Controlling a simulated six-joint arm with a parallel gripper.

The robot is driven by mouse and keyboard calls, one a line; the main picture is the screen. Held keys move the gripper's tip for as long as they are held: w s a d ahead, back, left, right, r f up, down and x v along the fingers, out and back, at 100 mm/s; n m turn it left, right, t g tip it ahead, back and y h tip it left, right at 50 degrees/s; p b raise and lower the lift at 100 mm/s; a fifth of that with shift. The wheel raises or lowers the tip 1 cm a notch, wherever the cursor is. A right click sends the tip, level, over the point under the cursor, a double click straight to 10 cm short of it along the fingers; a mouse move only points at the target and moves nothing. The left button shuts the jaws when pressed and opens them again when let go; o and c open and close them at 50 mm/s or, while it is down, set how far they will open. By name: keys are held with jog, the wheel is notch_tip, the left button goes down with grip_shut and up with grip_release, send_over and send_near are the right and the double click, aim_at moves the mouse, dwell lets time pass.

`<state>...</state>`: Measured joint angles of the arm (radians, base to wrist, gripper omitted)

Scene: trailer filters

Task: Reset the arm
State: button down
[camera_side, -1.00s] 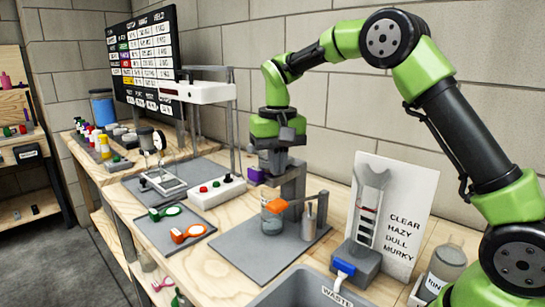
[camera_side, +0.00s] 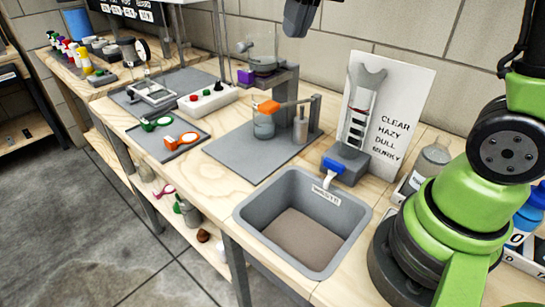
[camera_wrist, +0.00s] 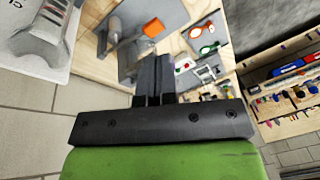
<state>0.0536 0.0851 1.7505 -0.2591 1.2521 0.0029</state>
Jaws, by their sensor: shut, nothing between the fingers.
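My gripper (camera_side: 299,18) hangs at the top edge of the side view, high above the bench and clear of the stand. Most of the arm above it is out of frame. In the wrist view my gripper (camera_wrist: 154,68) has its two dark fingers together, with nothing between them. A glass jar (camera_side: 264,125) stands under the orange-tipped lever (camera_side: 268,107).
A grey waste bin (camera_side: 247,212) is set at the bench's front. A white sign with a tube holder (camera_side: 358,112) stands behind it. The air around my gripper looks clear.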

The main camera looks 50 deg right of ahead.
jog(key=s+a+n+t+y, duration=0.1)
jog(key=s+a+t, duration=0.2)
jog(key=s, duration=1.1)
jog(key=shift+s+f+t, duration=0.2)
jog(key=shift+s+t, duration=0.05)
jog(key=shift+t, duration=0.45)
jog(key=w+d+r+g+h, duration=0.15)
jog(key=w+g, duration=0.25)
jog(key=w, duration=0.9)
jog(key=shift+w+d+f+m+g, duration=0.35)
jog(key=shift+w+d+f+g, duration=0.3)
jog(key=shift+w+f, duration=1.35)
jog(key=shift+w+d+f+m+g, duration=0.35)
jog(key=shift+w+d+f, duration=0.7)
jog(key=shift+f, duration=1.6)
jog(key=shift+w+d+f+m+g, duration=0.3)
jog(key=shift+w+d+f+g, duration=0.3)
jog(key=shift+w+f, duration=1.5)
